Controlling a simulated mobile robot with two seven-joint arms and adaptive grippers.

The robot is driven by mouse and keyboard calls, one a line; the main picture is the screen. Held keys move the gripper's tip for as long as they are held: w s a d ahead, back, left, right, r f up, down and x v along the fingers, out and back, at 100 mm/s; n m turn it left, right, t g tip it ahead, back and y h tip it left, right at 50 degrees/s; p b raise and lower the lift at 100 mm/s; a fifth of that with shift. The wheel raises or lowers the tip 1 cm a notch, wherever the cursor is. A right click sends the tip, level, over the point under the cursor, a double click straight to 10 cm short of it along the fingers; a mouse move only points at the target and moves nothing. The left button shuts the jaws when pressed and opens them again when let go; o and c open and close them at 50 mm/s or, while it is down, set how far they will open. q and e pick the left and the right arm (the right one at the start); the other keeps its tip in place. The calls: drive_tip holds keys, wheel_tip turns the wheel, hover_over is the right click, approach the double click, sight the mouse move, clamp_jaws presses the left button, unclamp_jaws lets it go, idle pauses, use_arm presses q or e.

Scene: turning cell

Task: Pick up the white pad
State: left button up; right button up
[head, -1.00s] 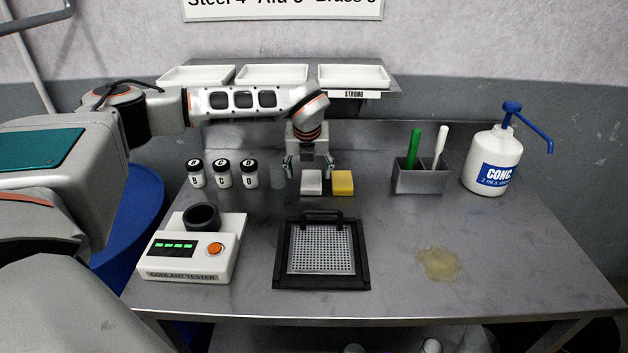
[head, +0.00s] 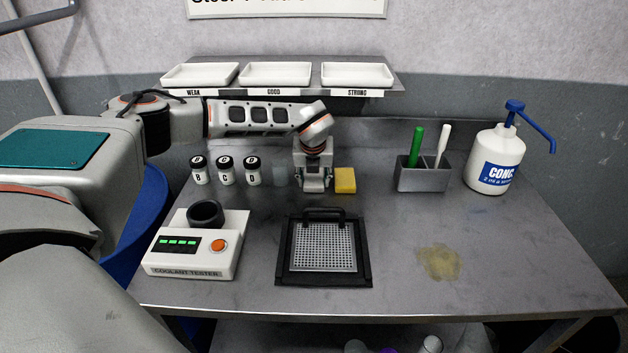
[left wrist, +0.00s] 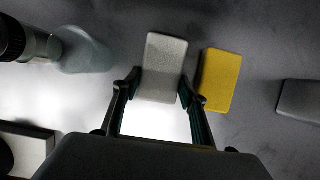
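The white pad (left wrist: 163,66) is a pale, rounded block lying flat on the metal bench, seen in the left wrist view. My left gripper (left wrist: 161,88) is open, with one dark finger on each side of the pad's near end. The fingers look very close to its sides; I cannot tell whether they touch. In the head view the left gripper (head: 313,186) points down over the pad and largely hides it. My right gripper is not in view.
A yellow sponge (head: 345,181) lies close right of the pad. A translucent cup (head: 280,176) and several black-capped bottles (head: 225,171) stand left. A black-framed grid (head: 323,247) lies in front, the coolant tester (head: 195,243) front left. A shelf of white trays (head: 275,75) is behind.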

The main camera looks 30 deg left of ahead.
use_arm(q)
drive_tip(key=shift+r, duration=0.15)
drive_tip(key=shift+r, duration=0.25)
drive_tip(key=shift+s+d+r, duration=0.1)
drive_tip(key=shift+s+r, duration=0.05)
drive_tip(key=shift+r, duration=0.05)
drive_tip(key=s+d, duration=0.1)
drive_tip(key=s, duration=0.1)
drive_tip(key=s+d+b, duration=0.1)
drive_tip(key=s, duration=0.1)
drive_tip(key=s+d, duration=0.2)
drive_tip(key=shift+s+r+b, duration=0.15)
drive_tip(key=shift+s+b, duration=0.15)
drive_tip(key=shift+s, duration=0.05)
wheel_tip(320, 180, up, 14)
drive_tip(key=shift+f, duration=0.2)
drive_tip(key=shift+o, duration=0.2)
drive_tip(key=shift+w, duration=0.1)
drive_tip(key=shift+c, duration=0.6)
